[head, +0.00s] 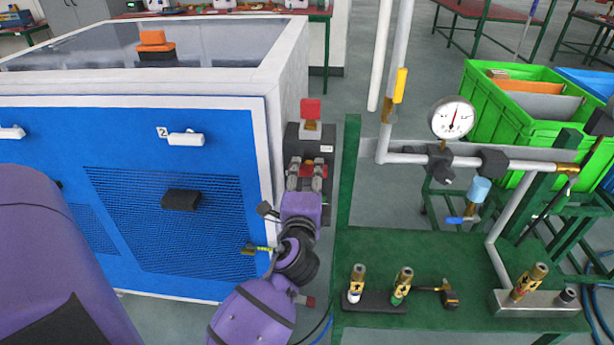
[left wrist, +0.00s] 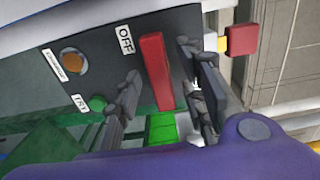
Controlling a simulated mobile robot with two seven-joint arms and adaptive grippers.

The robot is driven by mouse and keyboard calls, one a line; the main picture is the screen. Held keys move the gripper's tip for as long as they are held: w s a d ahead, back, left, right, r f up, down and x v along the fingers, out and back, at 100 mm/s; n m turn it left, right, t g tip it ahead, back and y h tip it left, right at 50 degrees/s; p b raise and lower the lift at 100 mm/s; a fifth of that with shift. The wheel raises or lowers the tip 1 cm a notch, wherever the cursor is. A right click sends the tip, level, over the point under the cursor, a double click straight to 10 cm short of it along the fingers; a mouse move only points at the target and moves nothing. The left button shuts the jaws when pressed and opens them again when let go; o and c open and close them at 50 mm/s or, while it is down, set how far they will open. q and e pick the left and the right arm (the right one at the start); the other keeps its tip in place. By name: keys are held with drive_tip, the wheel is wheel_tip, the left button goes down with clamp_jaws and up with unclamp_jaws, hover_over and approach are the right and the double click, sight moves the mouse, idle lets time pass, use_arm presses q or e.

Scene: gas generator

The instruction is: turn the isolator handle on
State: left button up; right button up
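The isolator handle (left wrist: 155,72) is a red bar on a dark box face (left wrist: 90,55), with a white OFF label (left wrist: 126,39) beside its upper end. In the left wrist view it stands nearly upright, leaning slightly. My left gripper (left wrist: 160,62) is open, one finger on each side of the handle. The right finger looks closer to it; a gap shows on the left. Contact cannot be told. In the head view my left gripper (head: 306,176) is at the dark box (head: 310,134) beside the blue-fronted generator (head: 180,215).
An orange round button (left wrist: 73,60) and a TEST label (left wrist: 80,103) are left of the handle. A red block on a yellow stem (left wrist: 242,40) is at the right. In the head view a green stand (head: 440,265) with pipes and a gauge (head: 452,119) stands close on the right.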

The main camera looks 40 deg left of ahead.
use_arm(q)
clamp_jaws()
use_arm(e)
drive_tip(key=shift+w+r, duration=0.1)
drive_tip(key=shift+w, duration=0.3)
